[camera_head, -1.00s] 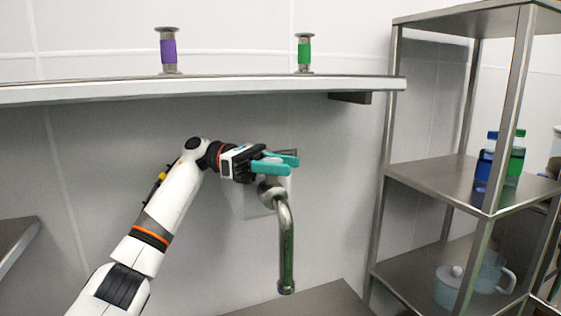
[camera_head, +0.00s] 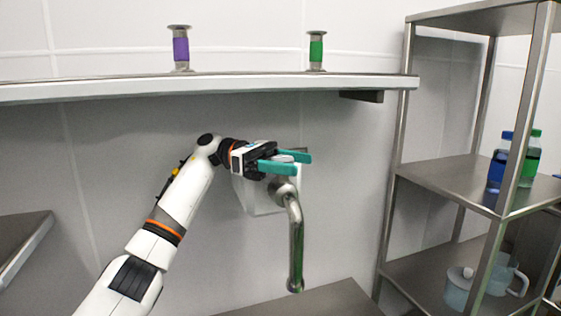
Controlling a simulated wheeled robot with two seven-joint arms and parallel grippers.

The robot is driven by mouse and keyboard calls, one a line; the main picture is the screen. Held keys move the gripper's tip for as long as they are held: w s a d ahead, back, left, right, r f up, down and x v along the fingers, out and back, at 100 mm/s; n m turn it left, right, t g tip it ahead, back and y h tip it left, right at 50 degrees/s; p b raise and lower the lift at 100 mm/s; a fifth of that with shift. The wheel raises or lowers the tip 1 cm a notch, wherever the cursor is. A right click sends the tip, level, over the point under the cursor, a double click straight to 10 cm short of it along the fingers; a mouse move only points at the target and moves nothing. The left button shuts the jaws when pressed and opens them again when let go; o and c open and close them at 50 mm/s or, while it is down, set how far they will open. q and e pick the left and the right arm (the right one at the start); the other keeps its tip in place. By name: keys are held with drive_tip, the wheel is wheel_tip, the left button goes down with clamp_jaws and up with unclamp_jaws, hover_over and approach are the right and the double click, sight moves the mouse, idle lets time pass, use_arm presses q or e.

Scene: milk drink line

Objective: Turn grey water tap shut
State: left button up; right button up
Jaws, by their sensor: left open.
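The grey water tap (camera_head: 295,235) stands out from the wall in the middle of the view, its metal spout hanging down. A pale box-like body (camera_head: 262,200) is behind it. My left gripper (camera_head: 297,162) comes in from the left, just above the tap's round joint. Its two teal fingers are apart and point right. A small light-grey part, probably the tap's handle, shows between the fingers; I cannot tell whether they touch it. The gripper hides most of the tap's top. My right gripper is not in view.
A wall shelf (camera_head: 230,87) runs above my left arm, bearing a purple-banded holder (camera_head: 181,50) and a green-banded holder (camera_head: 316,50). A metal rack (camera_head: 445,176) at the right holds bottles and a pale jug (camera_head: 458,288). A metal surface (camera_head: 325,300) lies below the spout.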

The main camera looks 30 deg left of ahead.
use_arm(q)
drive_tip(key=shift+a+f, duration=0.1)
drive_tip(key=shift+a, duration=0.35)
drive_tip(key=a+b, duration=0.2)
drive_tip(key=a, duration=0.9)
drive_tip(key=shift+s+b, duration=0.3)
drive_tip(key=shift+b, duration=0.05)
